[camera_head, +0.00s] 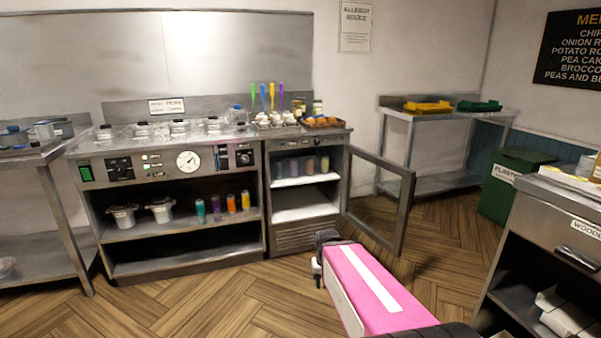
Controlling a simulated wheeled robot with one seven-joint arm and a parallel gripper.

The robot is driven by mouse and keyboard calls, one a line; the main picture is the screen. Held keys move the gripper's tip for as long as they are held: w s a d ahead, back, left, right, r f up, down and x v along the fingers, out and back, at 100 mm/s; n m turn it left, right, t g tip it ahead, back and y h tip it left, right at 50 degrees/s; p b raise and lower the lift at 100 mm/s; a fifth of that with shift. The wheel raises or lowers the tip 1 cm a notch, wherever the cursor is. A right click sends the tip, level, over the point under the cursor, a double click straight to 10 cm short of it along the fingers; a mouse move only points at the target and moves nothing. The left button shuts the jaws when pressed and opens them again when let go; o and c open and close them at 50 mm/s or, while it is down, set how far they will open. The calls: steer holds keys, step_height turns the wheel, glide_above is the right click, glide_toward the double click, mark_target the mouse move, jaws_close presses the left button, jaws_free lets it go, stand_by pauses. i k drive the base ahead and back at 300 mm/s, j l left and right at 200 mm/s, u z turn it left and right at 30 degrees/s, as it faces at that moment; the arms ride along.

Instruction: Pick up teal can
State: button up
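A teal can (200,210) stands upright on the middle shelf (160,228) of the frying range, at the left end of a row of cans. A purple can (216,207) is close to its right. My gripper (317,268) is at the far end of my pink arm, to the right of the range shelf and well apart from the can in the picture. The arm largely hides its fingers, so I cannot tell whether it is open or shut.
Orange (231,203) and yellow (245,200) cans stand beside the purple one. Two white pots (160,210) are left of the teal can. A cabinet door (385,200) hangs open on the right. Wooden floor before the range is clear.

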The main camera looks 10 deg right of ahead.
mark_target(200, 205)
steer(key=i+j, duration=0.5)
steer(key=j, duration=0.25)
steer(key=i+j+z, duration=0.1)
steer(key=i+j, duration=0.4)
steer(key=j, duration=0.25)
steer(key=i+j, duration=0.2)
steer(key=j, duration=0.2)
steer(key=i+j, duration=0.25)
steer(key=j+z, duration=0.05)
steer(key=j, duration=0.05)
